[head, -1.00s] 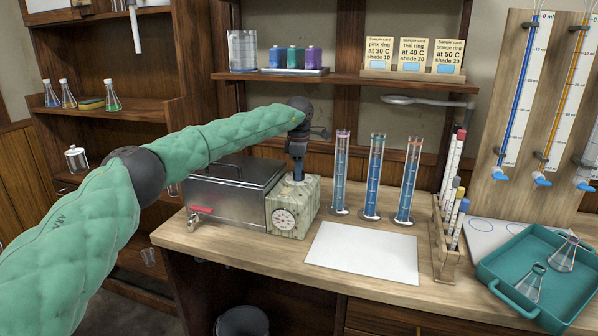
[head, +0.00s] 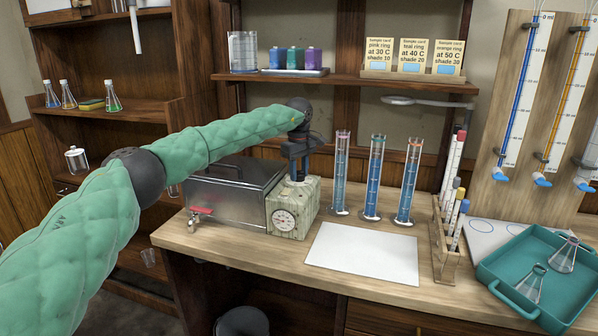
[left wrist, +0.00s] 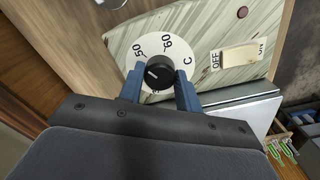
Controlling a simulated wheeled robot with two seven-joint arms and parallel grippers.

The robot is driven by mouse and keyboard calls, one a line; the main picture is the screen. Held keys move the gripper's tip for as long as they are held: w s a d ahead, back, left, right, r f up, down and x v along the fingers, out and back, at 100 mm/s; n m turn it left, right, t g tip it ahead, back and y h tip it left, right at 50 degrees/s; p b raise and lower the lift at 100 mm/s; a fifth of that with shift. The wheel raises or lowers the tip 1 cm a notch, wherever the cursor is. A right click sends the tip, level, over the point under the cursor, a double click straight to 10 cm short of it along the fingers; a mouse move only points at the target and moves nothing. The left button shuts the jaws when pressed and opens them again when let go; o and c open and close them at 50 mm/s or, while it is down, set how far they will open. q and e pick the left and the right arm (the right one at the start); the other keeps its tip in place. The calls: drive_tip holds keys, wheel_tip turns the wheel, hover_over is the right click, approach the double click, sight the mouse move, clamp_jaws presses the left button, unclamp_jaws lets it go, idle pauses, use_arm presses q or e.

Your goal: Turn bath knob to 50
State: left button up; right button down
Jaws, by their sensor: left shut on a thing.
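The bath knob (left wrist: 160,74) is black and round with a short white mark. It sits on a white dial (left wrist: 143,49) printed with 50, 60 and C; other numbers are hidden by the knob and fingers. In the left wrist view the white mark lies on the knob's left half, roughly toward the 50 side; its exact reading is unclear. My left gripper (left wrist: 160,88) has its blue fingers on both sides of the knob, shut on it. In the head view my left gripper (head: 297,173) points down onto the top of the bath's control box (head: 291,212), hiding the knob.
The metal bath (head: 228,205) with a red-handled tap stands left of the control box, whose front has a round gauge (head: 284,220). An OFF/ON switch (left wrist: 238,57) is beside the dial. Several blue-filled cylinders (head: 374,180) stand close on the right. A white sheet (head: 362,253) lies in front.

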sight(299, 172)
use_arm(q)
drive_tip(key=shift+r, duration=0.2)
use_arm(e)
drive_tip(key=shift+s+f, duration=0.1)
use_arm(q)
drive_tip(key=o, duration=1)
drive_tip(key=shift+f, duration=0.1)
drive_tip(key=shift+w+r, duration=0.1)
drive_tip(key=shift+r, duration=0.45)
wheel_tip(299, 172, up, 7)
drive_tip(key=shift+a+f+b, duration=0.1)
drive_tip(key=shift+f+b, duration=0.05)
drive_tip(key=shift+b, duration=0.5)
use_arm(e)
drive_tip(key=f, duration=0.3)
drive_tip(key=w+f, duration=0.1)
drive_tip(key=f, duration=0.1)
drive_tip(key=shift+a, duration=0.25)
use_arm(q)
drive_tip(key=shift+f, duration=0.1)
use_arm(e)
drive_tip(key=shift+s, duration=0.1)
